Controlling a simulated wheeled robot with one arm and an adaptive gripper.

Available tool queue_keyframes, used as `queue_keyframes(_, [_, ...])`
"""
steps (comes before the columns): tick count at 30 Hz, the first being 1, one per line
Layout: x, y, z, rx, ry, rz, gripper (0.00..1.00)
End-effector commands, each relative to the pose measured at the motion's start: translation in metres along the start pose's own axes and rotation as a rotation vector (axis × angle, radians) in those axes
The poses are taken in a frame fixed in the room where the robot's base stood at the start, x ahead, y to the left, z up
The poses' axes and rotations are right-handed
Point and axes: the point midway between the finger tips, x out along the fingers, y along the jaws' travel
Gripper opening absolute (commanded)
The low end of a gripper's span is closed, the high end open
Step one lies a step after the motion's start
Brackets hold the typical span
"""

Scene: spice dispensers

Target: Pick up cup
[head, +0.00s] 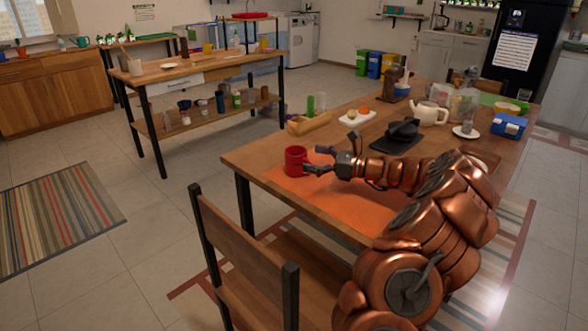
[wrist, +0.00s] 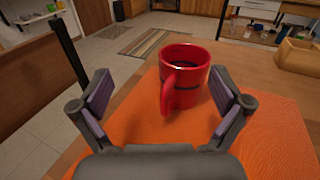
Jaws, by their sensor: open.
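A red cup (head: 296,161) stands upright on an orange mat (head: 340,200) near the left end of the wooden table. In the wrist view the cup (wrist: 185,75) is just ahead of my gripper, a little right of centre, with its handle facing me. My gripper (head: 312,159) reaches toward the cup from the right. In the wrist view my gripper (wrist: 163,98) is open, with one finger to the left and one to the right of the cup's near side. I see no contact between the fingers and the cup. The inside of the cup looks dark.
A wooden box (head: 309,123) and a white board (head: 357,117) with food lie behind the cup. A dark pan-like object (head: 403,134) and a white teapot (head: 430,114) stand farther right. A wooden chair (head: 245,250) is at the table's near left side.

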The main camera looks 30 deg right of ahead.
Motion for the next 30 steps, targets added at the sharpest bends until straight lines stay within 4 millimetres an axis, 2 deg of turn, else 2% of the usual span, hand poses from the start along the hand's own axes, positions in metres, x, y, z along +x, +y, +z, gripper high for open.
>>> queue_keyframes(1, [-0.009, -0.009, -0.009, 0.017, -0.006, -0.026, 1.00])
queue_keyframes(3, [-0.016, -0.016, -0.012, 0.030, -0.011, -0.046, 1.00])
queue_keyframes(6, [-0.015, -0.021, -0.013, 0.037, -0.014, -0.058, 1.00])
queue_keyframes(16, [0.014, -0.025, -0.012, 0.033, -0.012, -0.058, 1.00])
queue_keyframes(24, [0.050, -0.031, -0.009, 0.031, -0.013, -0.055, 1.00])
queue_keyframes(30, [0.057, -0.032, -0.008, 0.032, -0.014, -0.056, 1.00])
